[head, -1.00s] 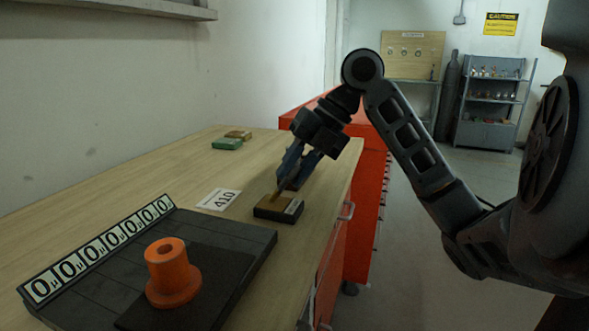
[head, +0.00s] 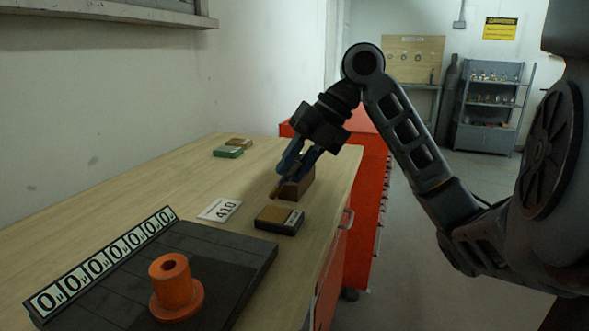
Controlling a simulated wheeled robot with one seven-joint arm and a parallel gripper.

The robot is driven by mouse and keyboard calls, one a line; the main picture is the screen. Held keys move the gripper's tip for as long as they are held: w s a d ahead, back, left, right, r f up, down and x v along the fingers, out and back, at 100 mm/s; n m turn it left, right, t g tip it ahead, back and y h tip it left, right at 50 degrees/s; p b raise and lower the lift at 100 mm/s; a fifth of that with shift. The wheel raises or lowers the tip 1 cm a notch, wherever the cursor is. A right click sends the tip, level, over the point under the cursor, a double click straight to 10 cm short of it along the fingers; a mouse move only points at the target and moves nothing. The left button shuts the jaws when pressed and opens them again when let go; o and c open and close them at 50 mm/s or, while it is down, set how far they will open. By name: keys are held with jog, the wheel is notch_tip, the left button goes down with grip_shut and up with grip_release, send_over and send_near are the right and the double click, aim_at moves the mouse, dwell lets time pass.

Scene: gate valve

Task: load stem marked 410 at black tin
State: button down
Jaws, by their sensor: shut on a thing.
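My gripper (head: 287,180) is above the bench, just behind the black tin, with its fingers slanting down to the left. It is shut on a thin brass-coloured piece (head: 275,192), which looks like a stem. No mark on it can be read. The black tin (head: 278,220) sits low near the bench's right edge, with a brownish patch on top and a small pale label in front. A white card reading 410 (head: 220,209) lies left of the tin. A brown block (head: 299,188) shows behind my fingers; whether they touch it cannot be told.
An orange flanged part (head: 175,287) stands on a dark slab (head: 215,250) in front, beside a row of zero counters (head: 105,260). A green tin (head: 228,152) and a brown one (head: 239,142) lie at the back left.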

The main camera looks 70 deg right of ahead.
jog(key=shift+r+p, duration=0.9)
jog(key=shift+r, duration=0.9)
